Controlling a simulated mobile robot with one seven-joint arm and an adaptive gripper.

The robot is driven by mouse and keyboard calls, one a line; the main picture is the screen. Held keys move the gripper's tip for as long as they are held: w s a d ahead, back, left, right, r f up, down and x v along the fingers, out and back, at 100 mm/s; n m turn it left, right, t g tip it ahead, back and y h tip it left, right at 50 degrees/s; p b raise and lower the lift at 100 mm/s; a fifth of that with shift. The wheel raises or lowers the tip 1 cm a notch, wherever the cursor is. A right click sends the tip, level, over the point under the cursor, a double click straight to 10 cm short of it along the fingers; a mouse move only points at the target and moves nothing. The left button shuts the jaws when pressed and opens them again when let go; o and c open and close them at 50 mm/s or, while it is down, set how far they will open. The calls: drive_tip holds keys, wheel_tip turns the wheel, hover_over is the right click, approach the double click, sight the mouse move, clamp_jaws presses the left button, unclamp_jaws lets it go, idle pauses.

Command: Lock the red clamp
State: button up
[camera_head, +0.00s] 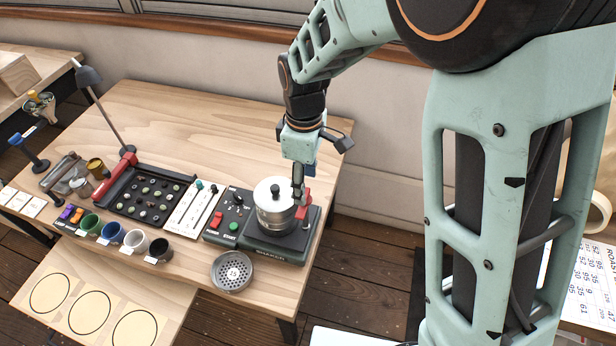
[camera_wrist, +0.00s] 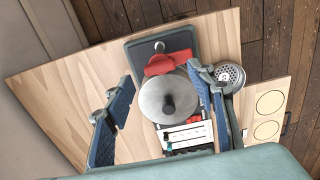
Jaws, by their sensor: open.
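The red clamp (camera_head: 305,203) is at the right side of a silver pot (camera_head: 276,218) on the dark shaker base (camera_head: 262,248). In the head view my gripper partly covers it. In the wrist view the red clamp (camera_wrist: 168,63) shows as a red piece beside the pot's round lid (camera_wrist: 168,98), close to its edge. I cannot tell whether it is locked. My gripper (camera_head: 299,188) points down by the pot's right side. In the wrist view its blue-padded fingers (camera_wrist: 163,80) are wide apart, on either side of the pot and clamp, with nothing held.
The base has a red switch (camera_head: 217,220) and a green button (camera_head: 234,227). A slider panel (camera_head: 195,207), a bean tray (camera_head: 150,198), several cups and a round perforated dish (camera_head: 232,271) stand nearby. The table behind (camera_head: 200,120) is clear.

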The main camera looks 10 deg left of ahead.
drive_tip(key=shift+f, duration=1.75)
drive_tip(key=c, duration=1.2)
drive_tip(key=shift+o, duration=0.2)
